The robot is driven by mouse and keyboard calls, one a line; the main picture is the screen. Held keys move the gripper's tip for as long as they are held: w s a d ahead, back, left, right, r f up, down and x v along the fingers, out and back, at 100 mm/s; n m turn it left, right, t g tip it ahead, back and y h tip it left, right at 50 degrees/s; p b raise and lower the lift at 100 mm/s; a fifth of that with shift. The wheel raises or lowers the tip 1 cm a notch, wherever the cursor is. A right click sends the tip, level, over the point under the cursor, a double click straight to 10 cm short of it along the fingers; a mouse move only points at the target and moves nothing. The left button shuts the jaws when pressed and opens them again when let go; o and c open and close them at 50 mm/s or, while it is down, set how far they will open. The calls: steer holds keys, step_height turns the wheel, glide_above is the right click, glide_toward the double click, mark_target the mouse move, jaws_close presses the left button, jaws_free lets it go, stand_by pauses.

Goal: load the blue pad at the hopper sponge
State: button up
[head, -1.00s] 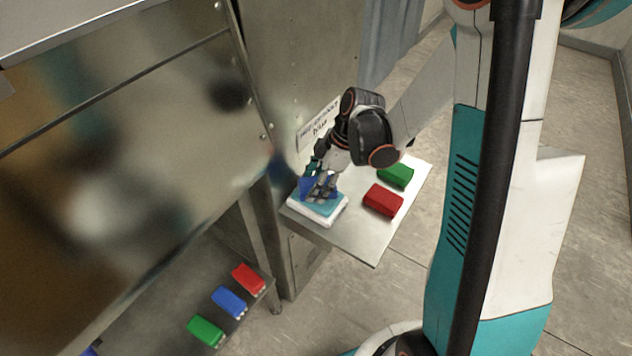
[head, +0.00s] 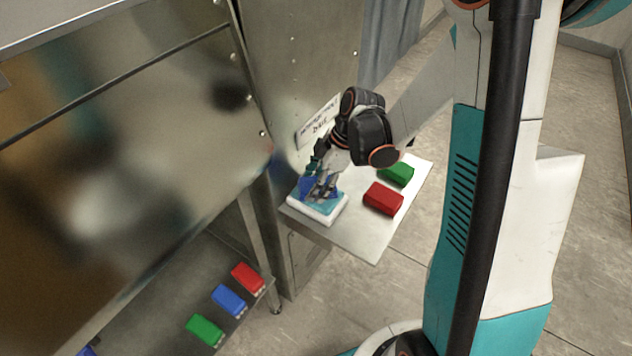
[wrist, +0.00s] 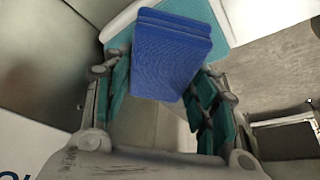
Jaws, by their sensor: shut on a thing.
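The blue pad (wrist: 172,52) is between the two fingers of my gripper (wrist: 160,90) in the wrist view. In the head view my gripper (head: 322,180) is shut on the blue pad (head: 305,186) at the sponge. The hopper sponge (head: 326,208) is a light-blue top on a white base, on the left end of a small metal shelf. The pad is over the sponge and overlaps it in both views. I cannot tell whether they touch. The sponge's edge (wrist: 228,20) also shows behind the pad in the wrist view.
A red pad (head: 383,198) and a green pad (head: 397,174) lie on the shelf (head: 365,235), right of the sponge. A metal cabinet with a label (head: 318,124) stands behind. Lower left, a lower shelf holds red (head: 248,277), blue (head: 229,300) and green (head: 205,330) blocks.

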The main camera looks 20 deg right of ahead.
steer(key=shift+f+b, duration=0.65)
steer(key=shift+f, duration=0.05)
stand_by(0.6)
steer(key=shift+r, duration=0.1)
stand_by(0.4)
steer(key=shift+r+p, duration=2.4)
steer(key=shift+r, duration=1.05)
steer(key=shift+s+f, duration=0.1)
steer(key=shift+s, duration=0.05)
